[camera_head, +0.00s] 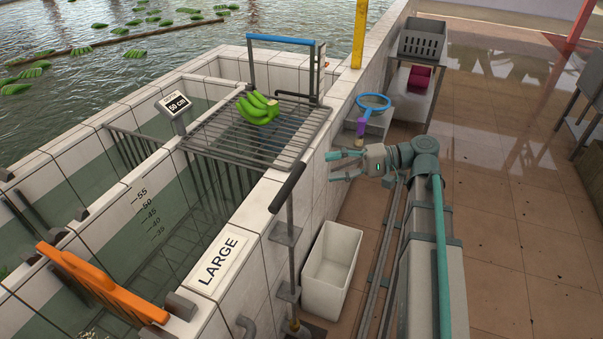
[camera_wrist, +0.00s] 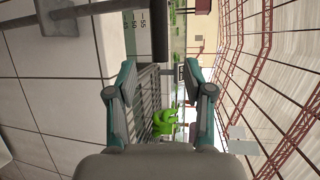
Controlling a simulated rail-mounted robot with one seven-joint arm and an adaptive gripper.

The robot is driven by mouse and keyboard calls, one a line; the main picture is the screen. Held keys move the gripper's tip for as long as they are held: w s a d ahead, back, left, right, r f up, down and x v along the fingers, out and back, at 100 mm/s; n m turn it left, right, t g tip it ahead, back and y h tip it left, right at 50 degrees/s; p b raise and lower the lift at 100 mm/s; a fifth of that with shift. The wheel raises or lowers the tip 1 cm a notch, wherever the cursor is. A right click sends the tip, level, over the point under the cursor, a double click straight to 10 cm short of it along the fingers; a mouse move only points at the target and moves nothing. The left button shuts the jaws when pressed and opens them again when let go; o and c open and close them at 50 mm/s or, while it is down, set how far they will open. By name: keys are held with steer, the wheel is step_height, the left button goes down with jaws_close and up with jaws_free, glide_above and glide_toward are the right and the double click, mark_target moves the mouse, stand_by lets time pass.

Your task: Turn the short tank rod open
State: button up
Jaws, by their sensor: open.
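One upright metal rod (camera_head: 291,238) with a dark, tilted grip (camera_head: 288,187) on top stands against the outer tank wall, beside the LARGE sign. Brackets hold it to the wall. I cannot tell whether this is the short tank rod. A dark bar (camera_wrist: 160,30), probably this grip, shows at the top of the wrist view. My gripper (camera_head: 336,166) is open and empty, to the right of the wall and the grip, apart from both. Its two teal fingers (camera_wrist: 159,72) are spread wide in the wrist view.
A metal rack (camera_head: 235,150) over the tank holds green bananas (camera_head: 258,107). A white bin (camera_head: 332,266) stands on the floor right of the rod. A blue-rimmed net (camera_head: 373,101) lies behind my gripper. An orange board (camera_head: 100,283) crosses the near tank.

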mark_target(298, 173)
steer(key=a, duration=0.3)
steer(key=a+f+p, duration=0.1)
steer(key=a, duration=0.2)
steer(key=a+p, duration=0.1)
steer(key=a, duration=0.2)
steer(key=shift+a+f, duration=0.3)
steer(key=shift+f, duration=0.1)
jaws_close()
